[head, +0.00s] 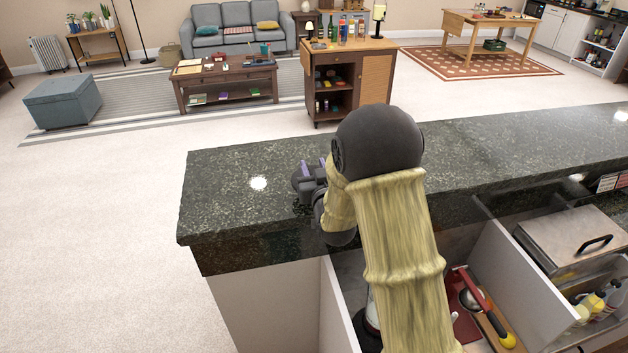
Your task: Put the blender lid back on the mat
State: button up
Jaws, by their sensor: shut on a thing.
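My gripper (314,186) is over the left part of the dark granite counter, at the end of my bent arm. It is shut on a small dark thing (301,178), which looks like the blender lid; its outline is hard to tell from the gripper's own dark parts. It is close to the counter top; I cannot tell whether it touches. A red mat (462,328) lies on the lower surface behind the counter, right of my arm, which hides part of it.
White partitions (513,275) divide the lower area. A metal-lidded box (570,240) and bottles (597,303) stand at right. The granite counter (510,160) is clear right of my arm.

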jog(key=f, duration=0.1)
jog(key=f+p, duration=0.1)
jog(key=f, duration=0.1)
jog(key=shift+w+f, duration=0.2)
jog(key=shift+f, duration=0.05)
jog(key=shift+s+a+f, duration=0.1)
jog(key=shift+a+f, duration=0.1)
jog(key=shift+f, duration=0.1)
jog(key=shift+s, duration=0.1)
jog(key=shift+d, duration=0.3)
jog(key=shift+f, duration=0.2)
jog(key=o, duration=1.1)
jog(key=shift+a, duration=0.1)
jog(key=shift+c, duration=0.2)
jog(key=shift+r, duration=0.1)
